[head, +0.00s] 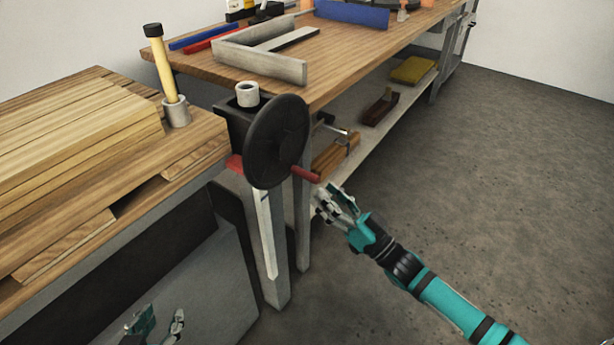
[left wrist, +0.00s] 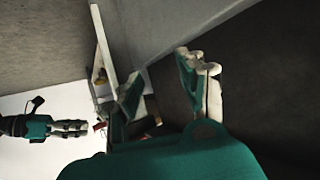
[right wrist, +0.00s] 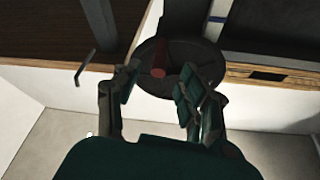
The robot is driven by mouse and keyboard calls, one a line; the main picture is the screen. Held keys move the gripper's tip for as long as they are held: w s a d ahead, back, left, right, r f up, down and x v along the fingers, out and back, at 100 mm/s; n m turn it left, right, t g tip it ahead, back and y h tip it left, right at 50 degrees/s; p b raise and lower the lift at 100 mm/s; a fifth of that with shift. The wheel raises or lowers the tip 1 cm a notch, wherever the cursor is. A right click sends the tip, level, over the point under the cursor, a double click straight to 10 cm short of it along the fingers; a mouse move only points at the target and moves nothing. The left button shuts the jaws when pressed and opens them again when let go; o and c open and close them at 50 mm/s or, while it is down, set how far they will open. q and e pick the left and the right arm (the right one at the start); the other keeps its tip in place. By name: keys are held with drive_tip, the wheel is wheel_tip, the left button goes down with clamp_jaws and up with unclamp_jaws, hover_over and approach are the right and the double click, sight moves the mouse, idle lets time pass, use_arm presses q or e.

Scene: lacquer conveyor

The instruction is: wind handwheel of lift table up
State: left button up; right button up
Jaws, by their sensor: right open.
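The black handwheel (head: 277,140) is a round disc on a dark box atop a grey post. Its red handle (head: 306,174) sticks out at the lower right of the rim. My right gripper (head: 328,198) is open and empty, just below and right of the handle. In the right wrist view the red handle (right wrist: 158,73) shows between the open fingers, with the wheel (right wrist: 178,66) behind; contact cannot be told. My left gripper (head: 155,322) is open and empty, low at the bottom left. In the left wrist view its fingers (left wrist: 165,85) stand apart.
A surface with stacked boards (head: 75,140) lies left of the wheel. A mallet (head: 163,65) stands in a cup there. A workbench (head: 335,73) with a grey frame (head: 262,68) extends behind, with a lower shelf (head: 372,140). The floor (head: 500,180) on the right is clear.

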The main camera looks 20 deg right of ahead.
sight(307, 172)
use_arm(q)
drive_tip(key=w+r+t, duration=0.1)
drive_tip(key=r, duration=0.1)
drive_tip(key=w+d+r+t, duration=0.1)
drive_tip(key=shift+w+r+h+b, duration=0.15)
drive_tip(key=shift+r+h+b, duration=0.15)
drive_tip(key=shift+r+b, duration=0.1)
use_arm(e)
drive_tip(key=x, duration=0.7)
use_arm(q)
drive_tip(key=shift+f, duration=0.1)
use_arm(e)
clamp_jaws()
